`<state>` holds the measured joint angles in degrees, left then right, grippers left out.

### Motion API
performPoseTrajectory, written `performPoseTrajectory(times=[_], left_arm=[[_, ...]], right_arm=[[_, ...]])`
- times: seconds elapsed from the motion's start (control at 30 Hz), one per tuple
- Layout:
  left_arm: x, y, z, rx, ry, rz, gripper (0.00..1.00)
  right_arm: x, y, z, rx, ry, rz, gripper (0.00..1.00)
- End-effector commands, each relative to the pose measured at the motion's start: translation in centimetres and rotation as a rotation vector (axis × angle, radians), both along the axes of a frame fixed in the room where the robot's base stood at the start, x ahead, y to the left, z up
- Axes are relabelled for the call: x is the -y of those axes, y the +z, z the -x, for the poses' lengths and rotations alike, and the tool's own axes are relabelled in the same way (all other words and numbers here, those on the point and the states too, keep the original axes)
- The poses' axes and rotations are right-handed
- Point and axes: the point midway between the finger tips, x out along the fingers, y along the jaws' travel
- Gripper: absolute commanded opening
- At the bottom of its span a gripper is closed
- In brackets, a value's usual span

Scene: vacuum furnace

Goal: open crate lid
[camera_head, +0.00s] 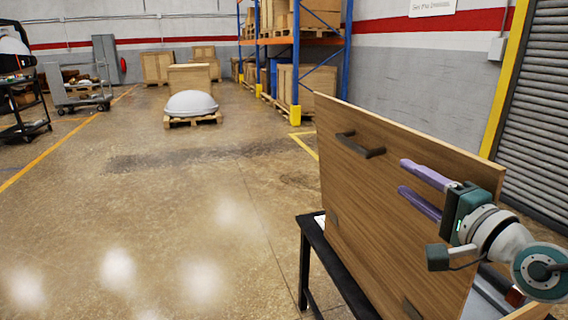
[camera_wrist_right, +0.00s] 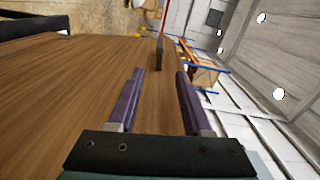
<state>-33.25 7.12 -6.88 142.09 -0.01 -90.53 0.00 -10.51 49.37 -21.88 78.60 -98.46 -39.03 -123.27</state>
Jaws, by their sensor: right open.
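The wooden crate lid (camera_head: 400,205) stands raised, nearly upright and a little tilted, above the black-framed table. Its dark handle (camera_head: 360,145) is on the face toward me, near the upper left edge. My right gripper (camera_head: 403,177) is open, with two purple fingers pointing toward the handle but apart from it, in front of the lid. In the right wrist view, the lid (camera_wrist_right: 75,95) fills the left side, and the handle (camera_wrist_right: 160,52) shows beyond the open, empty fingertips. The crate's inside is mostly hidden by the lid and my right arm. My left gripper is not in view.
The black table frame (camera_head: 304,265) stands under the lid. Open floor (camera_head: 170,220) lies to the left. A pallet with a white dome (camera_head: 191,103), a shelf rack (camera_head: 295,60) and a cart (camera_head: 78,90) are farther back. A roller shutter (camera_head: 540,120) is at right.

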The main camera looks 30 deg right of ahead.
Motion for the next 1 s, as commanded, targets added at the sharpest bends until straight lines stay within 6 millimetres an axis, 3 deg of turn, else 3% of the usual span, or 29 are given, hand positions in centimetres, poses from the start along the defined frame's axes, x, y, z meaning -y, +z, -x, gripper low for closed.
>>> performPoseTrajectory(times=[0.33,0.8,1.0], left_arm=[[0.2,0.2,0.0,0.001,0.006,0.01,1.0],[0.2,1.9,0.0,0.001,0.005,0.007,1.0],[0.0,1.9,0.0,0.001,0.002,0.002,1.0]], right_arm=[[-0.3,0.0,0.0,0.001,-0.001,-0.002,0.5],[-4.9,-0.2,-1.1,0.001,-0.001,-0.003,0.5],[-5.5,-0.3,-1.3,0.0,0.0,0.0,0.5]])
